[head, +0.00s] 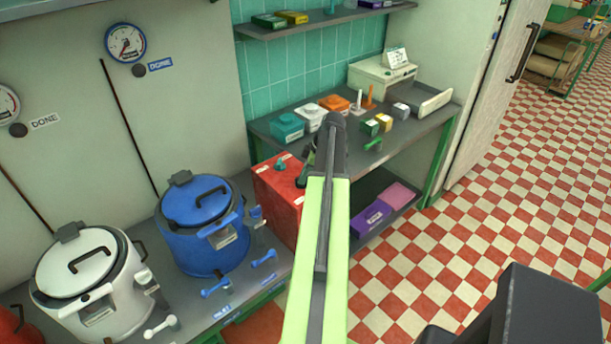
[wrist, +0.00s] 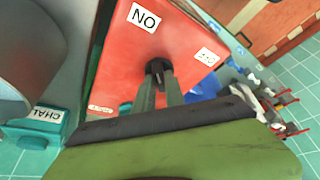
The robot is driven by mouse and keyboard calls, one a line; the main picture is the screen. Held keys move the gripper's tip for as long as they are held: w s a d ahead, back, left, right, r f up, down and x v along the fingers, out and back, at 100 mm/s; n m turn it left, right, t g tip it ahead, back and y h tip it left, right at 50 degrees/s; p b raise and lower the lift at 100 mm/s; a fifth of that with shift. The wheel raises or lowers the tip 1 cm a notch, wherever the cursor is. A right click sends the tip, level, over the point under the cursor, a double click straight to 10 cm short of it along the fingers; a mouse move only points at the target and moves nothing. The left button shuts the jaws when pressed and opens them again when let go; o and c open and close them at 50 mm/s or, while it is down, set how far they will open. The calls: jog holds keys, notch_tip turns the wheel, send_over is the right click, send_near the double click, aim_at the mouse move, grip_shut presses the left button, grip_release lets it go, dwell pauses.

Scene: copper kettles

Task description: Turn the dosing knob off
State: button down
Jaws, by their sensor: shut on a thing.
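My gripper (wrist: 160,78) is shut on the small dark dosing knob (wrist: 154,66) on this face. The fingers hide most of the knob, so its pointing direction is unclear.
A blue kettle (head: 201,235) and a white kettle (head: 88,290) stand left of the red box. Teal, white and orange containers stand behind it on the counter (head: 408,142). A teal container (wrist: 32,133) is close by in the wrist view. Checkered floor (head: 480,240) is open at right.

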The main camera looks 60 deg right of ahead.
jog(key=m, duration=0.1)
jog(key=m+h, duration=0.1)
jog(key=m, duration=0.1)
jog(key=shift+a+m, duration=0.3)
jog(key=shift+a, duration=0.05)
jog(key=m+h, duration=0.2)
jog(key=m, duration=0.3)
jog(key=shift+a+m, duration=0.15)
jog(key=shift+m, duration=0.15)
jog(key=m+h, duration=0.1)
jog(key=m, duration=0.1)
jog(key=m+h, duration=0.1)
jog(key=m, duration=0.1)
jog(key=shift+w+g, duration=0.15)
jog(key=shift+g, duration=0.25)
jog(key=m+g+h, duration=0.1)
jog(key=m, duration=0.3)
jog(key=shift+w, duration=0.1)
jog(key=shift+m, duration=0.4)
jog(key=c, duration=1.4)
grip_release()
